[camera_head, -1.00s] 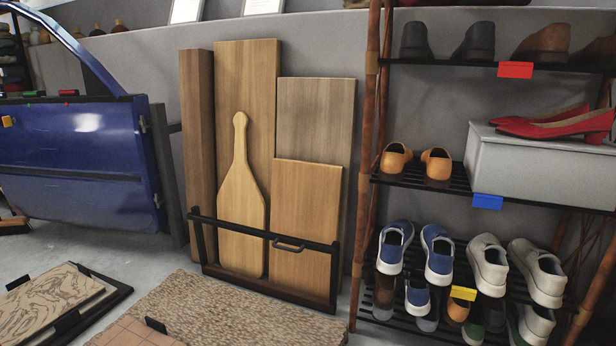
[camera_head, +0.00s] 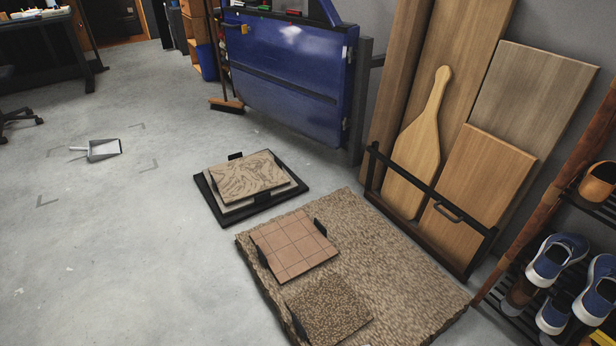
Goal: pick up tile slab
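A square reddish-brown tile slab (camera_head: 293,246) with a grid of lines lies on a rough tan stone slab (camera_head: 385,262) on the floor, with small black holders at its edges. A speckled brown slab (camera_head: 330,310) lies nearer on the same stone slab. A patterned beige slab (camera_head: 240,176) lies on top of other flat pieces in a black tray (camera_head: 222,222) farther back. Neither of my grippers shows in the head view.
Wooden boards (camera_head: 484,185) lean in a black rack at right, beside a shoe rack (camera_head: 508,290). A dustpan (camera_head: 102,150) lies on the left floor; the grey floor (camera_head: 110,260) around it is mostly clear.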

